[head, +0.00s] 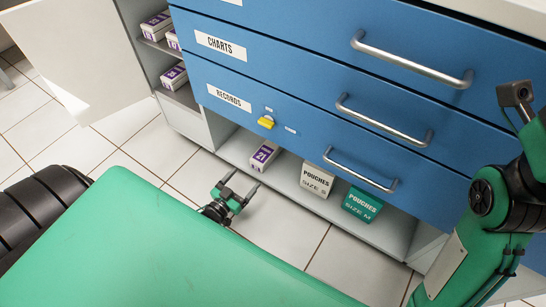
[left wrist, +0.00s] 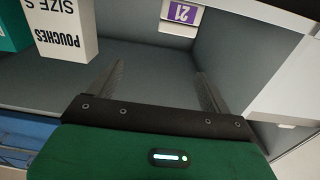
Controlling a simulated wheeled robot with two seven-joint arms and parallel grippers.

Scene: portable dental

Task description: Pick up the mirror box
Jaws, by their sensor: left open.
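No box in view has a readable mirror label. A white box with a purple "21" label (head: 264,156) sits on the low open shelf under the blue drawers. It also shows in the left wrist view (left wrist: 181,15), cut off at the top edge. My left gripper (head: 243,181) is open and empty, low in front of that shelf and short of the box. In the left wrist view its two fingers (left wrist: 158,78) stand apart with bare grey shelf between them. My right arm shows at the right, but its gripper is not seen.
On the same shelf stand a white "Pouches Size S" box (head: 316,179) and a green "Pouches Size M" box (head: 362,204). More purple-labelled boxes (head: 173,76) fill the side shelves. Blue drawers with metal handles (head: 362,172) overhang the shelf. A green surface (head: 150,245) covers the foreground.

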